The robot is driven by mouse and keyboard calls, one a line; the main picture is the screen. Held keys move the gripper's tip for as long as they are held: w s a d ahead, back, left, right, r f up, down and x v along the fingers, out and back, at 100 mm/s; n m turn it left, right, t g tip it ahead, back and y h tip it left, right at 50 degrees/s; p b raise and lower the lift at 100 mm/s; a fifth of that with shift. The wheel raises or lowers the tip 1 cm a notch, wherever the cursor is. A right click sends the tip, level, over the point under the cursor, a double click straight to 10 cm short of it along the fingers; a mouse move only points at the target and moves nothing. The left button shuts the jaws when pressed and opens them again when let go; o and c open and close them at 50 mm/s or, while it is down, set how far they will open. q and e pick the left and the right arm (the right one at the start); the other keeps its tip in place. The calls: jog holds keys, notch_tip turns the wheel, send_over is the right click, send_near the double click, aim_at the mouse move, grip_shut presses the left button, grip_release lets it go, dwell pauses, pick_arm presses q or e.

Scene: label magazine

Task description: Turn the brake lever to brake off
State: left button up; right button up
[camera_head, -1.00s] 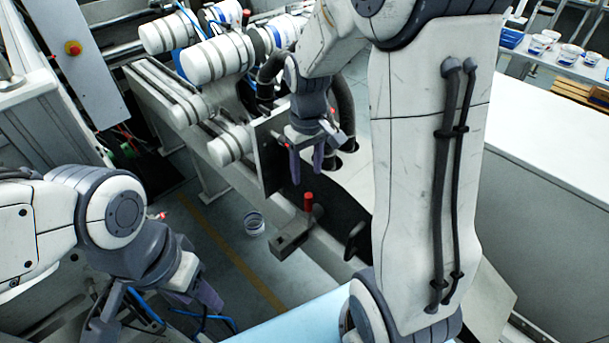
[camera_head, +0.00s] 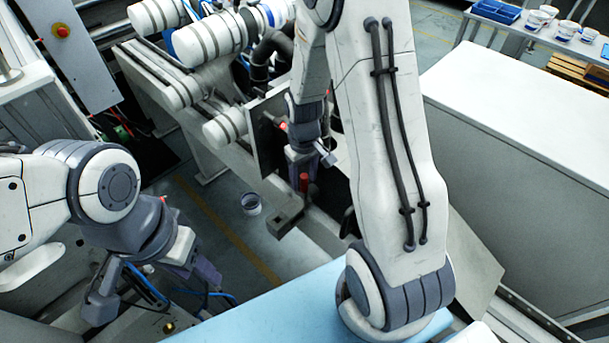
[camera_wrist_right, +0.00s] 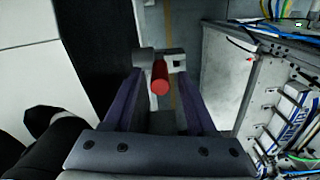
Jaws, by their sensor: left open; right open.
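The brake lever has a red grip (camera_head: 304,182) and a grey metal base block (camera_head: 284,222), fixed at the machine's front edge. In the right wrist view the red grip (camera_wrist_right: 160,78) points toward the camera, between and just beyond the fingertips. My right gripper (camera_head: 302,165) is open above the lever, its fingers (camera_wrist_right: 160,95) on either side of the grip without visibly closing on it. In the head view the fingers partly hide the lever. My left gripper (camera_head: 160,295) is open and empty at the lower left, away from the lever.
White rollers (camera_head: 212,38) stand on the machine frame behind the lever. A dark plate (camera_head: 266,135) stands close to the left of my right gripper. A white cabinet (camera_head: 520,150) is at the right. Wiring fills the right of the wrist view.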

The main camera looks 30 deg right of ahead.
jog(key=shift+c, duration=0.4)
grip_shut()
dwell(0.9)
